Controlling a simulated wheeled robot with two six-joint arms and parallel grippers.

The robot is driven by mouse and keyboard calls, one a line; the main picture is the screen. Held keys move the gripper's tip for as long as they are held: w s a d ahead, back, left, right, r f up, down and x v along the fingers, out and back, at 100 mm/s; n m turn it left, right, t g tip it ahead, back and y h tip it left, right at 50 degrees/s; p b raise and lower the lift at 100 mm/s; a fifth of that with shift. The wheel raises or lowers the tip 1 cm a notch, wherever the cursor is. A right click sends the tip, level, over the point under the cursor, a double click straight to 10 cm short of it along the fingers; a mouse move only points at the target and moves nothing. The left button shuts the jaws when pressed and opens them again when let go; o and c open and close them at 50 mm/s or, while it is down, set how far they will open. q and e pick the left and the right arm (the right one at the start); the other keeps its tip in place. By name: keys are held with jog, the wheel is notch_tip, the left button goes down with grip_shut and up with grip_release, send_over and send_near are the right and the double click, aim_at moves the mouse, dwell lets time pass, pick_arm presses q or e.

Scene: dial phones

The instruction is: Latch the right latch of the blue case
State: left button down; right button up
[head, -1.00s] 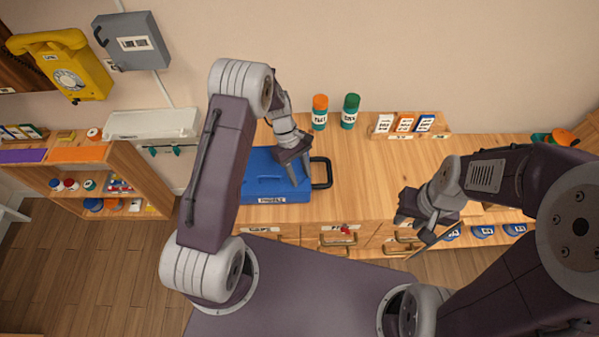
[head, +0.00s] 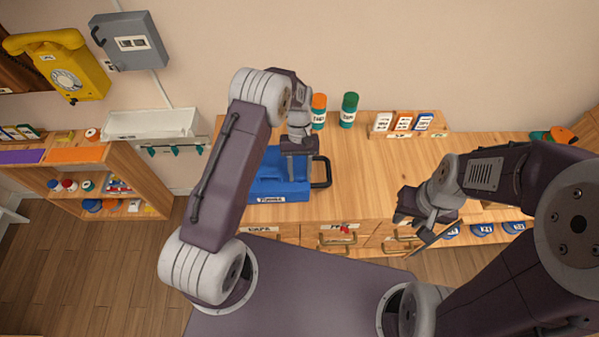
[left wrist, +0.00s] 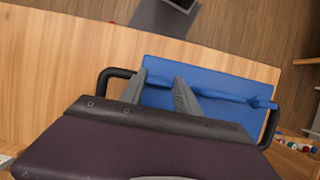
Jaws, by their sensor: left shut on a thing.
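The blue case (head: 268,188) lies on the wooden counter, partly hidden behind my left arm. A black handle (head: 321,172) shows at its right side. My left gripper (head: 292,176) is down on the right part of the case. In the left wrist view, the two fingers (left wrist: 161,80) straddle a blue part of the case near one end, with a small gap between the tips. A raised blue ridge (left wrist: 222,95) runs along the case there. The latch itself is too small and covered to make out. My right gripper (head: 425,210) hangs at the right, away from the case; its jaws are unclear.
An orange-capped bottle (head: 318,110) and a green-capped bottle (head: 349,110) stand behind the case. A wooden card holder (head: 408,125) is further right. Drawers with handles (head: 338,238) are in the counter's front. The counter right of the case is clear.

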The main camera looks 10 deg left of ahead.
dwell(0.5)
pick_arm(q)
jog(key=c, duration=0.9)
grip_release()
jog(key=shift+w, duration=0.1)
jog(key=shift+b+v, duration=0.85)
jog(key=shift+v, duration=3.7)
